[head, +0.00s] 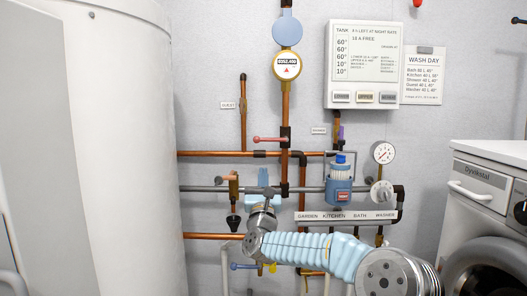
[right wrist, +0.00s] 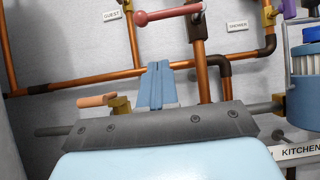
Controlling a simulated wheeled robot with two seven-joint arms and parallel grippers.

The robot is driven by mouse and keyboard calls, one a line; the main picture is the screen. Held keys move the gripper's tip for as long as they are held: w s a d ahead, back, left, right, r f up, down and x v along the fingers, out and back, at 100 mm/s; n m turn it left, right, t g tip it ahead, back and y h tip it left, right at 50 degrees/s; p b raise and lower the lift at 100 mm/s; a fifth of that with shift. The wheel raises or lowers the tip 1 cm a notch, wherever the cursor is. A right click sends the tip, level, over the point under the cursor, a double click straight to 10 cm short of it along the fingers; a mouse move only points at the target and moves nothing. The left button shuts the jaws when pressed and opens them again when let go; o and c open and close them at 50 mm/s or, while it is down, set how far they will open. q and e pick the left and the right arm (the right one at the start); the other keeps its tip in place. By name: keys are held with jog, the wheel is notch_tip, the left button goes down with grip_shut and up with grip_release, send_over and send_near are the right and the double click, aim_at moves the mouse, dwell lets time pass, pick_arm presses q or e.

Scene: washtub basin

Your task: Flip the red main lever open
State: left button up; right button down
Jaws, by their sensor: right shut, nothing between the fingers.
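The red main lever (head: 267,139) sits on the vertical copper pipe (head: 285,110) in the head view. Its handle lies about level and points left from the pipe. In the right wrist view the red lever (right wrist: 168,14) is at the top, with a round knob at its left end. My right gripper (head: 263,174) is just below the lever, apart from it in the picture. In the right wrist view its blue fingers (right wrist: 156,70) are together, empty, and point up towards the lever. My left gripper is not in view.
A copper-orange handle (right wrist: 97,100) and horizontal pipes lie close around my right gripper. A blue filter unit (head: 339,184) and gauge (head: 383,152) stand to the right. A white tank (head: 110,150) fills the left; a washer (head: 485,210) stands at far right.

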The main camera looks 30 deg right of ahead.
aim_at(271, 139)
jog(key=w+d+r+p, duration=0.1)
jog(key=w+d+r, duration=0.1)
jog(key=r, duration=0.4)
jog(key=shift+w+d+r, duration=0.15)
jog(key=shift+w+r, duration=0.05)
jog(key=shift+w, duration=0.7)
jog(key=shift+p, duration=0.3)
